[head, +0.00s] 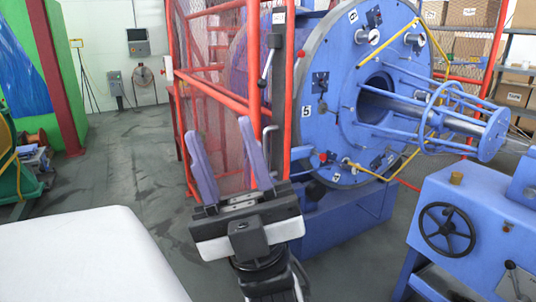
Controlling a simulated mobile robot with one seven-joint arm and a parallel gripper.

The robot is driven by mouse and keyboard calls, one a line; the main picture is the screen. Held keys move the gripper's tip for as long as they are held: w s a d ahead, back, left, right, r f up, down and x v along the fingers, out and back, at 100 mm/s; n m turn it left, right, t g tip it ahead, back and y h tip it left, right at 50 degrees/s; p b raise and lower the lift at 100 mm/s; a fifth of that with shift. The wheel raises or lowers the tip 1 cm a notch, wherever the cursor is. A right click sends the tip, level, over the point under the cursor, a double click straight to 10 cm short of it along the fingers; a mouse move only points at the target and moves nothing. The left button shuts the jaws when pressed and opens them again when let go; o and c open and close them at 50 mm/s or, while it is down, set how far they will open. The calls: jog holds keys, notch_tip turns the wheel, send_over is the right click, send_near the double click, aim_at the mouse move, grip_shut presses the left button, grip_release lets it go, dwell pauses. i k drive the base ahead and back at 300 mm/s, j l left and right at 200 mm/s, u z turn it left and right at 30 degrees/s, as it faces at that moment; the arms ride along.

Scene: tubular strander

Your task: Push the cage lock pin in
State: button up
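My gripper (218,130) is open and empty, with its two purple fingers wide apart and pointing up in the lower middle of the view. It appears in front of the red guard frame (213,100) and left of the big blue strander disc (338,125). I cannot tell for sure which part is the cage lock pin. A lever with a pale knob (264,78) hangs beside a dark upright plate at the guard's edge. The disc bears several small fittings, among them a red-tipped one (323,157) low on its left side. My gripper touches none of these.
A blue machine with a black handwheel (447,230) stands at the lower right. Blue rods and a shaft (445,115) stick out from the disc's middle. Shelves with boxes (470,47) stand behind. Grey floor (125,165) is open at the left.

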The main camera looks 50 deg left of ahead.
aim_at(323, 156)
jog(key=u, duration=1.4)
